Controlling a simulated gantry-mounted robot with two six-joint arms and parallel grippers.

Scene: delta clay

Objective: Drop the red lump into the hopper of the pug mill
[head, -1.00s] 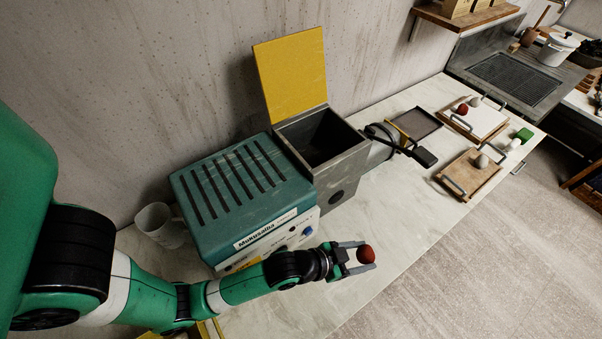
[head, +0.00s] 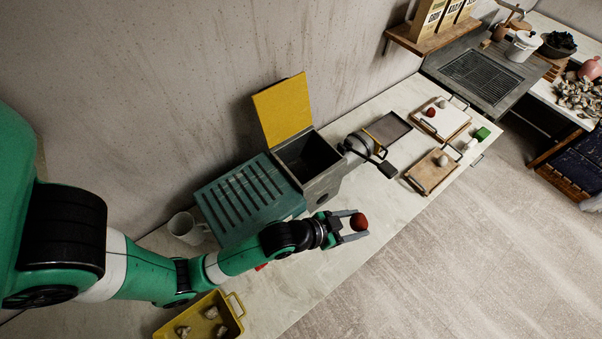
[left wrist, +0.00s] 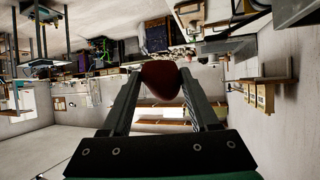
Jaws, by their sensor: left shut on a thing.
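The red lump (head: 358,221) is held between the fingers of my left gripper (head: 350,226), which is shut on it in front of the pug mill. In the left wrist view the red lump (left wrist: 161,80) sits between the fingertips. The pug mill (head: 250,200) is a teal-topped machine with a grey hopper (head: 322,188) whose dark mouth is open. Its yellow lid (head: 282,110) stands raised behind. The gripper and lump are to the right of and nearer than the hopper, not over it. My right gripper is not in view.
A yellow tray (head: 232,328) with several lumps lies at the front left. A white mug (head: 184,228) stands left of the mill.

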